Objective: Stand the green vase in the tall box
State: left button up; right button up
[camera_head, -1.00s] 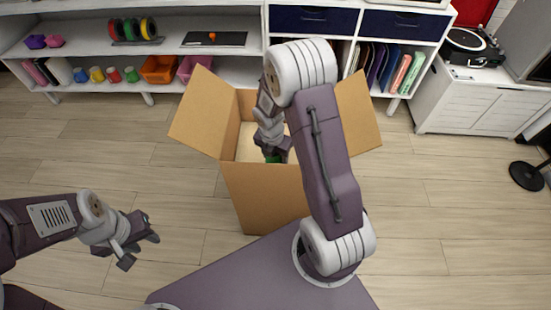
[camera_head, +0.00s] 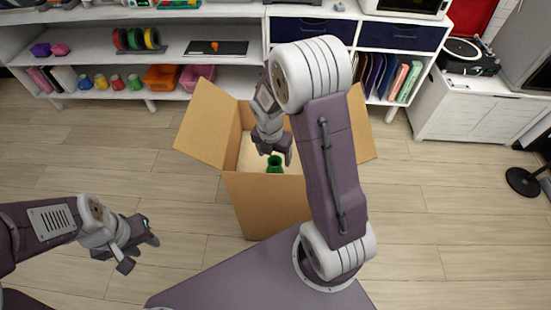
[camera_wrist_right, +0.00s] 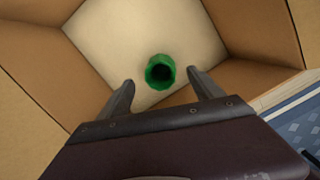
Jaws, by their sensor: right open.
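The green vase (camera_head: 275,164) stands inside the tall box (camera_head: 262,202). In the right wrist view the vase (camera_wrist_right: 160,72) shows its round dark mouth facing up, with the pale box floor around it, so it looks upright. My right gripper (camera_head: 274,158) is over the box opening. In the wrist view its two fingers (camera_wrist_right: 160,84) are spread wide on either side of the vase, with gaps, touching nothing I can see. The vase's base is partly hidden by the box's front wall in the head view. My left gripper (camera_head: 141,251) is empty, over the floor at the left, fingers apart.
The box's flaps (camera_head: 207,125) are folded outward. A white shelf (camera_head: 180,70) with cups, bins and spools stands behind. A cabinet with a turntable (camera_head: 470,98) is at the right. The floor (camera_head: 120,160) left of the box is clear.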

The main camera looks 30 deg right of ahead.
jog(key=r, duration=0.4)
jog(key=shift+s+a+p, duration=0.2)
jog(key=shift+a+p, duration=0.05)
jog(key=shift+p, duration=0.15)
